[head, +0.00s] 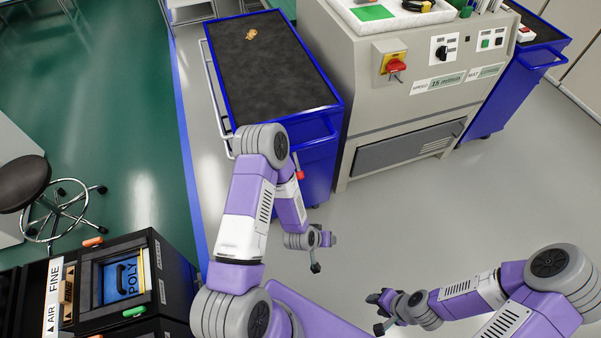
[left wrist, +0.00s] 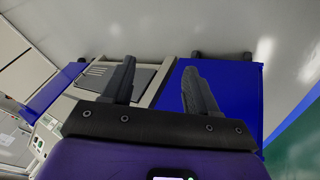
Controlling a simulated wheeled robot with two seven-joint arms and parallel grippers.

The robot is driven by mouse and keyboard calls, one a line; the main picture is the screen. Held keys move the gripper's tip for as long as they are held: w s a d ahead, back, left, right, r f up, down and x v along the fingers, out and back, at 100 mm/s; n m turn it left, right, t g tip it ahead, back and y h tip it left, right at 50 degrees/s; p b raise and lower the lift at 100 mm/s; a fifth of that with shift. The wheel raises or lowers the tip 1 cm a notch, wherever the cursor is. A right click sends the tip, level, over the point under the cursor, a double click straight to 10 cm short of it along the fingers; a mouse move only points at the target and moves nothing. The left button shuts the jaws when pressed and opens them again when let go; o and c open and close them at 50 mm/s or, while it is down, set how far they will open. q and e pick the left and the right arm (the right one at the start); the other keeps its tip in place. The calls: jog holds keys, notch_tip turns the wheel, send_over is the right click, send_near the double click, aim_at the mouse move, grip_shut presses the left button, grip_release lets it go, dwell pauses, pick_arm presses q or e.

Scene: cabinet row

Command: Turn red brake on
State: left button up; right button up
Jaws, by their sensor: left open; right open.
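The red brake switch (head: 396,66) is a red rotary knob on a yellow plate, on the front of the grey machine (head: 420,110). My left gripper (head: 318,254) hangs low in front of the blue cart and machine, well apart from the knob. In the left wrist view its two dark fingers (left wrist: 158,72) are spread with nothing between them. My right gripper (head: 378,313) is open and empty over the floor at the lower middle, far from the knob. I cannot make out the knob in the left wrist view.
A blue cart (head: 330,98) with a dark top stands left of the machine. A black rotary switch (head: 441,50) and push buttons (head: 492,40) sit right of the knob. A stool (head: 30,185) and a dark cabinet (head: 125,275) stand at left. Grey floor (head: 430,205) before the machine is clear.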

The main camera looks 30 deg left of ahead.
pick_arm(q)
jog(key=w+a+f+n+t+y+b, duration=0.25)
jog(key=w+a+t+y, duration=0.2)
jog(key=w+a, duration=0.4)
jog(key=n+t+y+b, duration=0.3)
jog(key=t+y+b, duration=0.1)
jog(key=t+y, duration=0.2)
send_near(300, 171)
jog(key=w+a+f, duration=0.2)
jog(key=w, duration=0.1)
jog(key=shift+w+a+h, duration=0.1)
jog(key=shift+w+h, duration=0.15)
jog(key=shift+w, duration=0.15)
jog(key=b+x, duration=0.2)
jog(key=x, duration=0.5)
jog(key=shift+r, duration=0.15)
jog(key=shift+w, duration=0.1)
grip_shut()
